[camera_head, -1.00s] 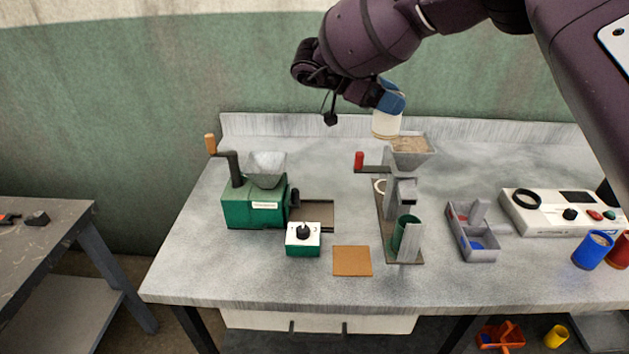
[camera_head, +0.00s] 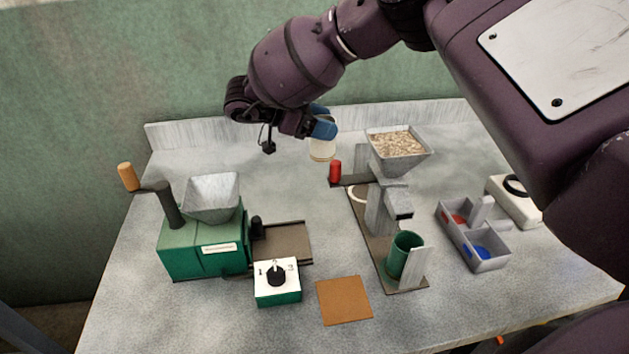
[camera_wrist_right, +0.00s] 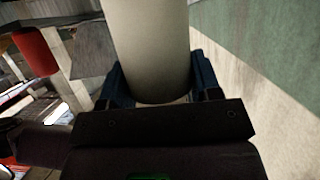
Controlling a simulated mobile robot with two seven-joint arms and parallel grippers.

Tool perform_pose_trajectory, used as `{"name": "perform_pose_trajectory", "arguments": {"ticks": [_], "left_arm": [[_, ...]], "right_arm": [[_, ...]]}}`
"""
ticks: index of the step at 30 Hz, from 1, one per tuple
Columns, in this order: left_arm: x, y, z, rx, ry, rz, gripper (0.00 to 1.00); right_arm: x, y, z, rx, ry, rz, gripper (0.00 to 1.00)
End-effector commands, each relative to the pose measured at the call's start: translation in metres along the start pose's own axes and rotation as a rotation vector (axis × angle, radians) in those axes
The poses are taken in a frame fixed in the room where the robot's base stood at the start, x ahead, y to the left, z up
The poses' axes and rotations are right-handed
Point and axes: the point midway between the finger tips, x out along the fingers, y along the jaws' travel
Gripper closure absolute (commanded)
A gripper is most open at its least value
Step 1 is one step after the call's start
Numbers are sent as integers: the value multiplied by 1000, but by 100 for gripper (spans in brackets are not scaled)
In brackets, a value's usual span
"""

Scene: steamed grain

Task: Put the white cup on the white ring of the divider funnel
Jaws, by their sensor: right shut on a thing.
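The white cup (camera_head: 321,150) is held by my right gripper (camera_head: 323,126), whose blue fingers are closed around it. In the right wrist view the cup (camera_wrist_right: 150,50) stands between the blue fingers. The cup is above the counter, left of the grain-filled hopper of the divider funnel (camera_head: 387,206). The white ring (camera_head: 358,194) lies on the funnel's brown base, toward its back end, below and right of the cup. My left gripper is not in view.
A green mill (camera_head: 205,249) and a control box (camera_head: 277,284) stand at the left. A green cup (camera_head: 404,255) sits at the funnel's front. A brown mat (camera_head: 344,300) lies in front. A grey divided tray (camera_head: 474,236) is at the right. The back-left counter is clear.

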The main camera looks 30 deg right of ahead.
Motion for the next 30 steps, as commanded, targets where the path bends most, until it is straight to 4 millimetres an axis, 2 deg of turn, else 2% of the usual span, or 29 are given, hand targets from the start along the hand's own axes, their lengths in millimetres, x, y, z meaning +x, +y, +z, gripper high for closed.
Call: {"name": "perform_pose_trajectory", "arguments": {"ticks": [1, 10, 14, 19, 27, 30], "left_arm": [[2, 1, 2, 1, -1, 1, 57], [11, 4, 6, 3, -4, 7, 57], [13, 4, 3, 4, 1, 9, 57], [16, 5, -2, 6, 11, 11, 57], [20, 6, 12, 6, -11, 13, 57], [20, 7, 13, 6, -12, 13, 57]], "right_arm": [[6, 0, 15, -6, 0, 3, 77], [30, 0, 72, -6, 1, 3, 77], [35, 0, 84, -2, 0, 1, 77], [37, 0, 90, 0, 0, 0, 77], [51, 0, 122, -5, 1, 3, 77], [53, 0, 128, -2, 0, 1, 77]]}}
